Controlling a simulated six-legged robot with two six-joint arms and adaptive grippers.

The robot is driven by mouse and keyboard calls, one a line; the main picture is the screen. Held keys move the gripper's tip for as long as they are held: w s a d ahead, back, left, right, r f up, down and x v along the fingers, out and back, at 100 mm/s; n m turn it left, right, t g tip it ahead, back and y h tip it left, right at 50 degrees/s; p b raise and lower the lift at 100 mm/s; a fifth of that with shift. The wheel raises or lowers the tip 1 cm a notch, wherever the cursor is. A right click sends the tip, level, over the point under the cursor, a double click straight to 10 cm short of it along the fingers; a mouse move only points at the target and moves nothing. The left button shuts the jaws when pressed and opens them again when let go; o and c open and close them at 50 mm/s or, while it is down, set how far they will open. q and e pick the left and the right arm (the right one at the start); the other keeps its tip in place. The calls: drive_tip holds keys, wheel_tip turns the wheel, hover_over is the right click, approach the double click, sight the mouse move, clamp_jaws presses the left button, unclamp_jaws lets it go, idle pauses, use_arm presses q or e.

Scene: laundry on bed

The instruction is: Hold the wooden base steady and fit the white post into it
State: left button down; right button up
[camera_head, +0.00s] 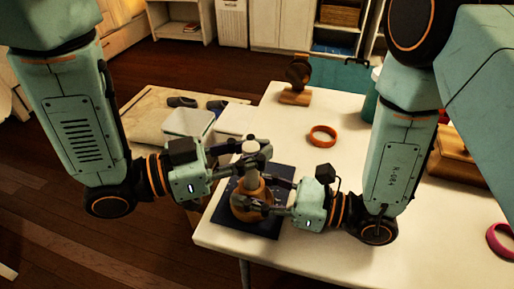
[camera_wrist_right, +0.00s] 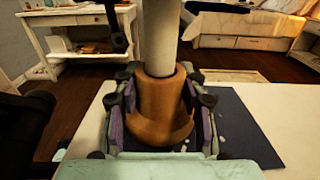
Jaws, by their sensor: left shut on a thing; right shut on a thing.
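The brown wooden base (camera_head: 240,207) stands on a dark blue mat (camera_head: 268,222) near the table's front left corner. My right gripper (camera_head: 262,207) is shut around it, and in the right wrist view its fingers press both sides of the base (camera_wrist_right: 163,108). The white post (camera_head: 250,147) stands upright above the base, with my left gripper (camera_head: 250,160) shut on its upper part. In the right wrist view the post (camera_wrist_right: 160,38) meets the base's top collar, and its lower end is hidden by the rim. How deep it sits cannot be told.
An orange ring (camera_head: 322,136) lies on the white table (camera_head: 330,215). A wooden stand (camera_head: 296,97) is at the back and a wooden box (camera_head: 462,165) at the right. A pink ring (camera_head: 499,241) lies at the right edge. The table's middle is mostly clear.

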use_arm(q)
drive_tip(key=c, duration=1.8)
unclamp_jaws()
drive_tip(key=shift+f, duration=0.15)
drive_tip(key=o, duration=0.6)
drive_tip(key=shift+o, duration=0.2)
drive_tip(key=shift+r, duration=0.2)
drive_tip(key=shift+a, duration=0.5)
drive_tip(key=v, duration=1.1)
